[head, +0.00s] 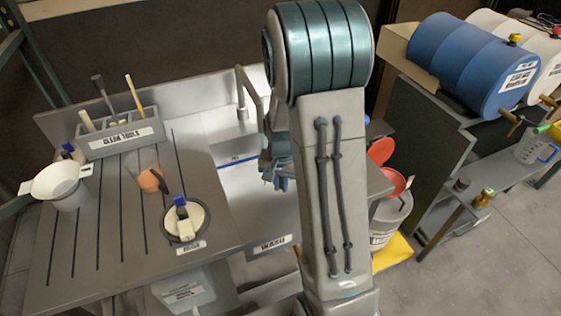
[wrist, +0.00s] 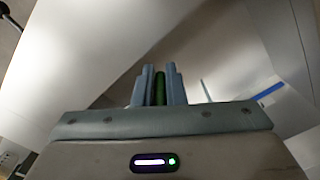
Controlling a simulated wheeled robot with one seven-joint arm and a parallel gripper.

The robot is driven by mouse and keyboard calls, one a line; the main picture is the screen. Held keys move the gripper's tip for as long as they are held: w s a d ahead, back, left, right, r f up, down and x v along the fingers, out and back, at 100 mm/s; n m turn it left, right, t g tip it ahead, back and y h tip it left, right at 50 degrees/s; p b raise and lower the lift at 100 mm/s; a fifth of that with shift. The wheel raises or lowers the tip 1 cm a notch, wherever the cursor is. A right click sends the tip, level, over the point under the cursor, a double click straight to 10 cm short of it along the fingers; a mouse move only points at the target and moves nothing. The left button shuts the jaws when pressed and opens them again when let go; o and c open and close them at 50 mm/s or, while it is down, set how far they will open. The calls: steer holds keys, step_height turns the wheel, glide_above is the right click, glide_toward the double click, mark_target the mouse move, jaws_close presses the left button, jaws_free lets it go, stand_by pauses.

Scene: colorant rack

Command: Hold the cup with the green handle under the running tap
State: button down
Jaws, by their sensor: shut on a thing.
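My gripper (wrist: 160,84) is shut on the upright green handle (wrist: 160,90), which shows as a narrow strip between the two fingers in the wrist view. The cup's body cannot be made out clearly; a broad pale surface fills much of the view behind the fingers. In the head view my arm hides the cup and most of my gripper, with only a blue-grey part of it (head: 277,175) showing over the sink (head: 240,180). The grey tap (head: 243,97) stands at the sink's back, its pipe bending towards my arm. I cannot tell whether water runs.
At right are a blue barrel (head: 463,62) and a blue-handled jug (head: 535,148).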

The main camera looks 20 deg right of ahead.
steer(key=shift+r, duration=0.15)
steer(key=shift+s+r+p, duration=0.1)
steer(key=shift+r+p, duration=3.25)
steer(key=shift+r, duration=1.05)
steer(key=shift+d, duration=0.15)
